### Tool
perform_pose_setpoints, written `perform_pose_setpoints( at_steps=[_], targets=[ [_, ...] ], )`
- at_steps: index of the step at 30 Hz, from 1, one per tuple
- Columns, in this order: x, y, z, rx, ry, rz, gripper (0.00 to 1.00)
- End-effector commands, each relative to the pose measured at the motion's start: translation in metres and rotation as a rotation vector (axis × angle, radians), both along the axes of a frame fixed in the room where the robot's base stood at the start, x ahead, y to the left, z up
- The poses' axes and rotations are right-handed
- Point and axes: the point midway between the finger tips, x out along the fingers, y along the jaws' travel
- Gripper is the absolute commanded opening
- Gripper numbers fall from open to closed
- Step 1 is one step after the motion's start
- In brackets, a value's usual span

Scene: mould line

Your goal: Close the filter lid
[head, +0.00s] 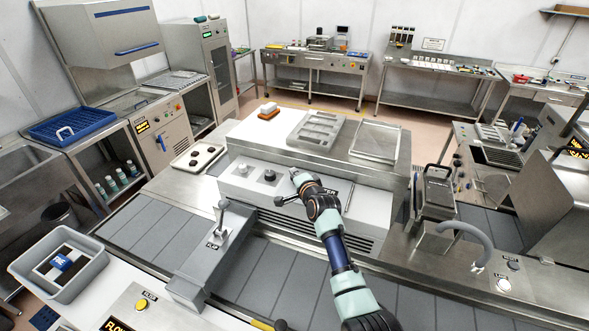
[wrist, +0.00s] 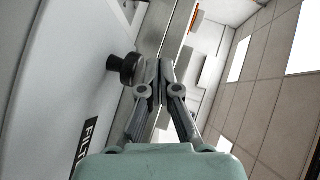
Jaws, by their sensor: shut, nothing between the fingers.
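The filter unit is a pale grey box (head: 236,184) with a slotted front, and its top panel carries a black label, partly covered by my arm, ending in "TER". The panel also shows in the wrist view (wrist: 62,70), with a label (wrist: 85,150) reading "FILT". A dark round knob (wrist: 124,68) stands out from this panel. My gripper (wrist: 153,72) is shut and empty, its fingertips right beside the knob; whether they touch it I cannot tell. In the head view my gripper (head: 296,175) is over the unit, right of a dark knob (head: 270,175). How far the lid is open is unclear.
A grey clip stand (head: 205,252) with an upright lever is left of my arm. A metal tray (head: 315,131) and an empty frame (head: 375,141) lie behind the unit.

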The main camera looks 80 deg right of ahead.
Motion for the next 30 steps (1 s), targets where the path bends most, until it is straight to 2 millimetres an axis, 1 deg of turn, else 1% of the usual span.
perform_pose_setpoints(
  at_steps=[6,19,20,23,26,27,28,30],
  targets=[
    [0.003,0.000,-0.005,0.005,0.024,0.002,0.00],
    [0.003,0.000,-0.003,0.004,0.025,0.002,0.00],
    [0.003,0.001,-0.001,0.004,0.025,0.002,0.00],
    [0.005,0.002,0.014,0.004,0.025,0.004,0.00],
    [0.007,0.003,0.039,0.002,0.026,0.009,0.00],
    [0.009,0.005,0.051,0.002,0.025,0.010,0.00],
    [0.010,0.011,0.045,0.002,0.026,0.013,0.00],
    [0.011,0.024,0.053,0.001,0.026,0.013,0.00]
  ],
)
